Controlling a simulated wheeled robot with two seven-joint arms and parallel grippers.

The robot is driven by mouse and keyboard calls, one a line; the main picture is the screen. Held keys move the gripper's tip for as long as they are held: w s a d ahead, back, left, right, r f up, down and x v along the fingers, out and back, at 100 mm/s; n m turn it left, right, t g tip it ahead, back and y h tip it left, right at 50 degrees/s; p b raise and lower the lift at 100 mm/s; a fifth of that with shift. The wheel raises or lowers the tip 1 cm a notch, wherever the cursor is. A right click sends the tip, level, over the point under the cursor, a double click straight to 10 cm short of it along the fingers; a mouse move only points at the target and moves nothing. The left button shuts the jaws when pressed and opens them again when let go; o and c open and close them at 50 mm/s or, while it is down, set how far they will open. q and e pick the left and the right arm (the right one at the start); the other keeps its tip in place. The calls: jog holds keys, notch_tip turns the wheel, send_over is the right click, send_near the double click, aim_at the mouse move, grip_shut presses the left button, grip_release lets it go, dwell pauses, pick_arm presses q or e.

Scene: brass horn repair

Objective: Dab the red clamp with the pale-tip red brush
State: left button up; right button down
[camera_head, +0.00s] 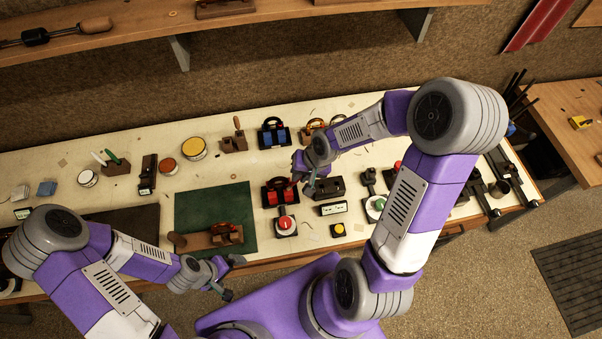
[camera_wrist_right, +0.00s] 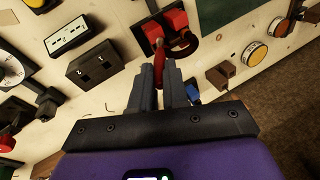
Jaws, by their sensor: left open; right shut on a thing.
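The red clamp (camera_head: 270,198) appears as red blocks in a black holder near the middle of the bench. It also shows at the top of the right wrist view (camera_wrist_right: 176,22). My right gripper (camera_head: 303,181) is just beside and above it. In the right wrist view its fingers (camera_wrist_right: 166,78) are shut on a slim red thing, seemingly the red brush (camera_wrist_right: 158,64), which points toward the red blocks. The brush's pale tip cannot be made out, nor whether it touches the clamp. My left gripper (camera_head: 223,289) is open and empty at the bench's front edge.
A red button (camera_head: 286,223) stands in front of the clamp and a dark block (camera_head: 329,188) to its right. A similar holder with blue parts (camera_head: 273,135) stands behind. A green mat (camera_head: 190,206) lies to the left with a wooden plane (camera_head: 226,238) on it.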

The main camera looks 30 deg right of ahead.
jog(key=shift+f+b, duration=0.6)
jog(key=shift+b, duration=0.1)
dwell(1.7)
jog(key=shift+r+p, duration=2.75)
jog(key=shift+r, duration=0.85)
jog(key=shift+f, duration=0.1)
